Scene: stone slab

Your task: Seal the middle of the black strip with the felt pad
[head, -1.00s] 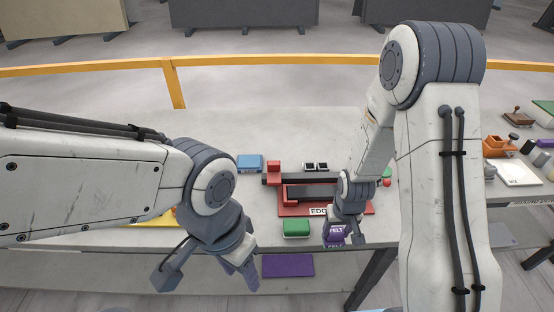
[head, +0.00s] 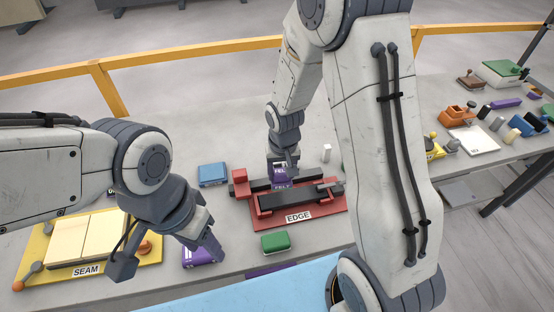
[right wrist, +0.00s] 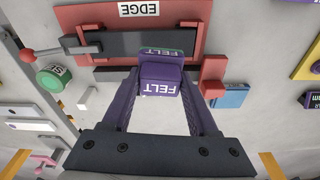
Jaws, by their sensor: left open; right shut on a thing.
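The felt pad (head: 281,171), a purple block marked FELT, is in my right gripper (head: 284,160), which is shut on it. In the right wrist view the pad (right wrist: 160,86) sits between the fingers. The black strip (head: 300,198) lies along the red board marked EDGE (head: 323,216); a second dark bar (head: 256,186) runs behind it. The pad is over the rear bar, near mid-length; whether it touches anything is unclear.
A green block (head: 275,243) stands in front of the board and a blue block (head: 212,174) behind left. A yellow board marked SEAM (head: 140,257) lies at the left. A small white block (head: 327,153) stands behind the board. More tools lie at the far right.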

